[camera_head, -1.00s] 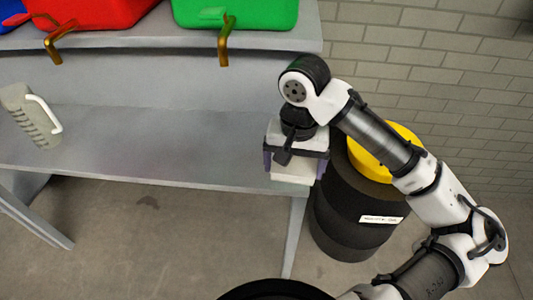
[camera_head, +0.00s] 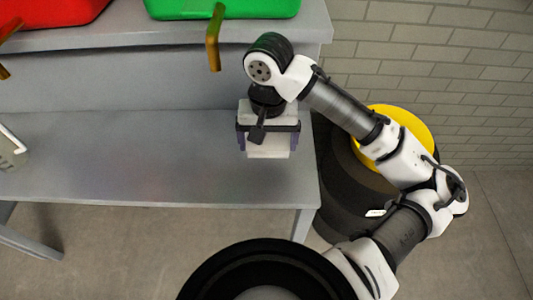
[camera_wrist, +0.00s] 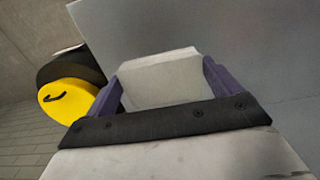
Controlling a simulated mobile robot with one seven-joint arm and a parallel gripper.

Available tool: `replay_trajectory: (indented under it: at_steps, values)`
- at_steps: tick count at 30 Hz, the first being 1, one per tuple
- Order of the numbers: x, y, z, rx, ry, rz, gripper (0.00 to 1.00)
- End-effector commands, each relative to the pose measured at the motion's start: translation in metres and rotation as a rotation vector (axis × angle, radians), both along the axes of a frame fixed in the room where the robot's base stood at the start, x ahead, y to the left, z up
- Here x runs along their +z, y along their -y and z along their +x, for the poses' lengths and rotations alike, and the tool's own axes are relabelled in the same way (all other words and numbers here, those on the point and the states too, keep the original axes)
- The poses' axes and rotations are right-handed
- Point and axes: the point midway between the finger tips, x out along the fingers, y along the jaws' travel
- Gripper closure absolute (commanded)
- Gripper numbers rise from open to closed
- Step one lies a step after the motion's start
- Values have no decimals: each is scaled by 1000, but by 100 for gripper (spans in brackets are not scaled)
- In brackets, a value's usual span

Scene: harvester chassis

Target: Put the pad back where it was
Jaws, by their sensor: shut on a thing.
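The pad (camera_head: 268,150) is a pale, off-white block. My gripper (camera_head: 268,142) is shut on it, with a purple-grey finger on each side. In the wrist view the pad (camera_wrist: 160,78) sits between the two fingers (camera_wrist: 162,88) and stands out past them. In the head view the gripper points down over the right part of the grey workbench (camera_head: 150,155). I cannot tell whether the pad touches the bench top. The bench top also shows in the wrist view (camera_wrist: 255,60).
A green container (camera_head: 250,8) with a brass tap (camera_head: 214,40) and a red container (camera_head: 60,10) stand on the upper shelf. A black drum with a yellow lid (camera_head: 410,125) stands right of the bench. A pale jug (camera_head: 10,152) is at the left edge. The bench middle is clear.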

Motion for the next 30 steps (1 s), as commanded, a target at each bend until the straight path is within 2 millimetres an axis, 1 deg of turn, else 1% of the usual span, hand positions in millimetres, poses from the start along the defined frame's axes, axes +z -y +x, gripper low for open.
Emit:
replay_trajectory:
  at_steps: [1, 5, 10, 13, 15, 22, 26, 27, 29, 30]
  values:
    - [-8, 0, -1, -1, -3, 3, 28]
    - [-19, 0, 0, -2, -1, 0, 28]
    - [-44, 1, -1, -2, -3, 0, 28]
    - [-55, 0, 0, -1, -1, 0, 28]
    - [-59, 0, 0, 0, 0, -1, 28]
    - [-59, 0, 0, 0, 1, 0, 28]
    - [-63, 0, 0, 0, 0, 1, 28]
    - [-62, 0, 0, 0, 0, 0, 6]
    - [-62, 0, 0, 0, 0, 0, 0]
    - [-62, 0, 0, 0, 0, 0, 0]
